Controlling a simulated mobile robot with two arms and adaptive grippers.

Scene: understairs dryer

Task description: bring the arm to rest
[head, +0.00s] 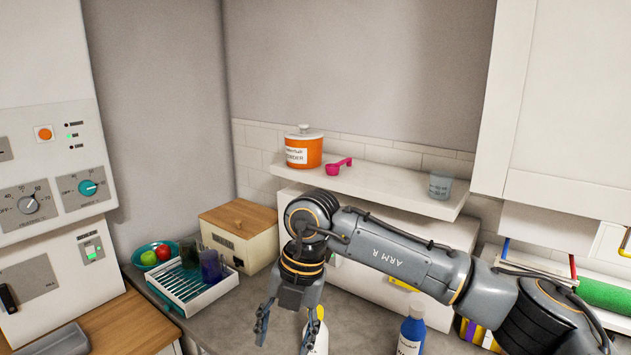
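My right arm, marked ARM R, reaches in from the right edge across the counter. Its gripper (285,332) hangs pointing down over the front of the counter, with the two fingers spread apart and nothing visible between them. A white bottle (318,340) stands close by the right finger, which partly covers it; I cannot tell whether they touch. My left gripper is not in view.
A shelf (390,186) above the counter holds an orange tub (304,150), a pink scoop (338,167) and a clear cup (440,185). A blue bottle (411,332) stands under my forearm. Left are a drying rack (205,297), fruit bowl (137,256) and wooden-lidded box (258,246).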

